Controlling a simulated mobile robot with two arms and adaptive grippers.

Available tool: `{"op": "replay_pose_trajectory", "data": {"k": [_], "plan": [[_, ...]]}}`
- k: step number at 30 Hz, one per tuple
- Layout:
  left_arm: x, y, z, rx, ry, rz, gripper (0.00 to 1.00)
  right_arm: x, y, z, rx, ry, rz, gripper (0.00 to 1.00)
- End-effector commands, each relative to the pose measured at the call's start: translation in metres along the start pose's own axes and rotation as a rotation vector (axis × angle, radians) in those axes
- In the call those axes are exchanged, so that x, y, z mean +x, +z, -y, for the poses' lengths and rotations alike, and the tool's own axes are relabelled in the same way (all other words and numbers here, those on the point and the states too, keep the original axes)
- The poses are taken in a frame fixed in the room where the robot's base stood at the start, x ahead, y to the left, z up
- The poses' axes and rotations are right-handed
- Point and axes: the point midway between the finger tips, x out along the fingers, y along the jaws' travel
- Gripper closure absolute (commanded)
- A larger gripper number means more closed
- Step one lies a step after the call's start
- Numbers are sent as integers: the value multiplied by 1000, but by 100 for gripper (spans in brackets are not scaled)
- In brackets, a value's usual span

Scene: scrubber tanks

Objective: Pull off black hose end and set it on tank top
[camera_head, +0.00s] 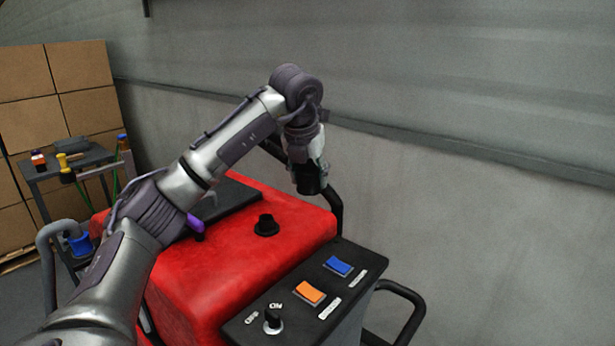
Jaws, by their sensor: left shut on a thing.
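The red tank (235,262) has a black spout-like fitting (265,226) standing on its top. My left gripper (309,165) is above the far right part of the tank, pointing down. It is shut on a short black cylindrical piece, the black hose end (308,183). A black curved tube (336,212) runs behind it and down by the tank's right corner; I cannot tell whether it joins the held piece. The right gripper is not in view.
The black panel (290,305) in front has a knob, an orange switch and a blue switch. A purple handle (195,226) is beside my left arm. A cart (85,165) and stacked boxes (55,85) stand at the left. A grey wall (480,190) is behind.

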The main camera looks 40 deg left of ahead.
Motion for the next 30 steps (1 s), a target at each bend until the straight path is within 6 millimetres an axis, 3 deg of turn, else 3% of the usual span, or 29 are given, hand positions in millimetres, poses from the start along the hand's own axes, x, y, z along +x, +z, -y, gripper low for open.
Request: {"op": "replay_pose_trajectory", "data": {"k": [4, 14, 30], "plan": [[-9, 4, 0, 0, 0, 0, 88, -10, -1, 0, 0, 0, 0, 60], [-8, 3, -1, 0, 0, 0, 88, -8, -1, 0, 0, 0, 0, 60], [-18, -25, -28, -1, -1, 1, 88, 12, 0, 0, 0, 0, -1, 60]]}}
